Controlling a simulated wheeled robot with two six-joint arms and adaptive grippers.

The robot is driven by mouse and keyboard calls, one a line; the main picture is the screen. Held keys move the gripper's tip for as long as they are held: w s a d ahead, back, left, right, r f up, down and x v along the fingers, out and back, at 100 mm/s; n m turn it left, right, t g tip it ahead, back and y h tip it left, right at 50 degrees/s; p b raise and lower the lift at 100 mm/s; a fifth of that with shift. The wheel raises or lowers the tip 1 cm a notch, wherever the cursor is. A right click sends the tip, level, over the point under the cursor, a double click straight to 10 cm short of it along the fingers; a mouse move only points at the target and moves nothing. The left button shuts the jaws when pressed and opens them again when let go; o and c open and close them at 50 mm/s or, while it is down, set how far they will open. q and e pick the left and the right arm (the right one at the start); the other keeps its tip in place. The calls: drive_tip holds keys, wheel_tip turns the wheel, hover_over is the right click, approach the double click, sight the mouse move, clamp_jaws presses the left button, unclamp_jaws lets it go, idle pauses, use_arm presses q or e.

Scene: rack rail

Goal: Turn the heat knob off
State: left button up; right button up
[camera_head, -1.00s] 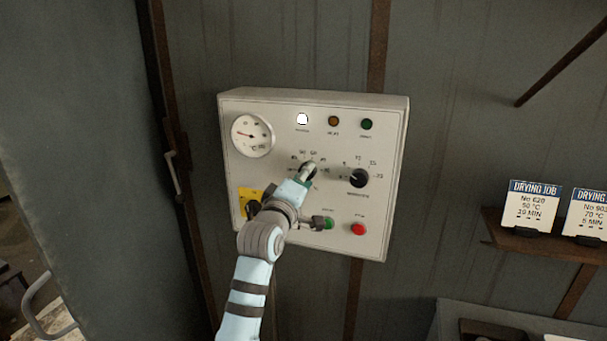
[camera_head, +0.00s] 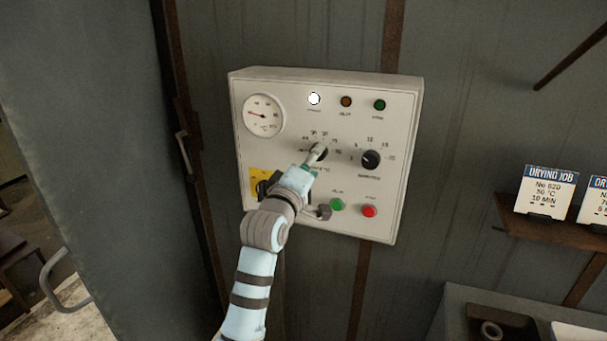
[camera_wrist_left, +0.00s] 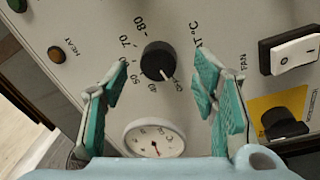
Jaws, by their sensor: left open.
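The heat knob (camera_wrist_left: 156,60) is a round black dial with a white pointer line, on the pale control panel (camera_head: 400,190). In the left wrist view its scale runs from 40 to 80. The pointer is past the 40 mark, towards a small blurred label at lower right. My left gripper (camera_wrist_left: 160,78) is open, with its teal-padded fingers on either side of the knob and clear gaps showing. In the head view my left gripper (camera_head: 313,160) is in front of the knob (camera_head: 322,150) and partly hides it. My right gripper is not in view.
A second black knob (camera_head: 371,159) is to the right. Green (camera_head: 337,204) and red (camera_head: 369,211) buttons are below. A dial gauge (camera_head: 264,115) and a yellow-plated switch (camera_head: 258,184) are at left. The white lamp (camera_head: 314,98) is lit. A card shelf (camera_head: 550,230) is at right.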

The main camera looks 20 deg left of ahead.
use_arm(q)
drive_tip(key=s, duration=0.9)
drive_tip(key=shift+s+a+f, duration=0.3)
drive_tip(key=shift+s+a, duration=0.05)
drive_tip(key=shift+w, duration=0.15)
